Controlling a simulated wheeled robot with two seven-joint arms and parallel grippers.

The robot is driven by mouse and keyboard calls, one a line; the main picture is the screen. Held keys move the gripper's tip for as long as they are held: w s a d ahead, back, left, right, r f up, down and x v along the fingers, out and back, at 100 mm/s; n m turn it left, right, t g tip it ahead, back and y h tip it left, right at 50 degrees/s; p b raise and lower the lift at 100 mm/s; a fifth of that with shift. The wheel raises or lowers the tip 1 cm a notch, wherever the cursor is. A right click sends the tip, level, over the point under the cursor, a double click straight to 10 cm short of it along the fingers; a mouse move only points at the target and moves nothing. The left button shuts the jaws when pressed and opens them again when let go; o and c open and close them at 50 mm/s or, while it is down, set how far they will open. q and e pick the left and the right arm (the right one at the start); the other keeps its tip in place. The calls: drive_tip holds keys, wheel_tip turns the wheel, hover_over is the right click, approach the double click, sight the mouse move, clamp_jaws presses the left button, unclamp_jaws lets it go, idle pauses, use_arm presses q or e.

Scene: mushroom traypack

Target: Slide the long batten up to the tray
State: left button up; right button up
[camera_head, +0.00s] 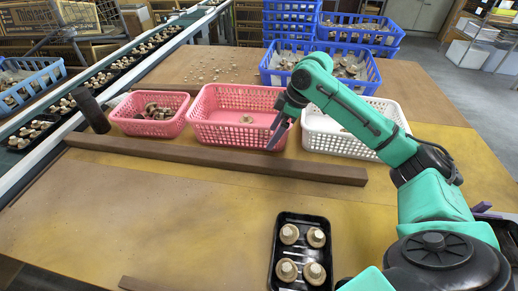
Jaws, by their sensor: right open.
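The long batten (215,161) is a dark brown wooden bar lying across the table in front of the baskets, running from the left to right of the middle. A black tray (279,240) holding several pale brown mushrooms lies nearer to me, at the bottom middle, with a clear gap between it and the batten. My right gripper (276,138), on the green arm, is open and points down near the front right corner of the larger pink basket, just behind the batten in the picture. I cannot tell whether it touches anything. My left gripper is not in view.
A small pink basket (121,122), a larger pink basket (215,130) and a white basket (318,137) stand behind the batten. A dark cylinder (92,112) stands at the left. Another brown bar (180,284) shows at the bottom edge. The yellow tabletop (150,215) between is clear.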

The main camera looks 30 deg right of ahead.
hover_over(256, 160)
drive_tip(key=s+d, duration=0.2)
wheel_tip(256, 160, down, 5)
drive_tip(key=shift+f, duration=0.1)
drive_tip(key=x, duration=0.7)
drive_tip(key=shift+w+d+f, duration=0.1)
drive_tip(key=shift+d+f, duration=0.05)
drive_tip(key=shift+d, duration=0.1)
drive_tip(key=shift+a+f, duration=0.1)
drive_tip(key=shift+f, duration=0.15)
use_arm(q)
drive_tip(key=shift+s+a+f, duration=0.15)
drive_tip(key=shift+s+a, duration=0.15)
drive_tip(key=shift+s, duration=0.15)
use_arm(e)
drive_tip(key=shift+w, duration=0.1)
clamp_jaws()
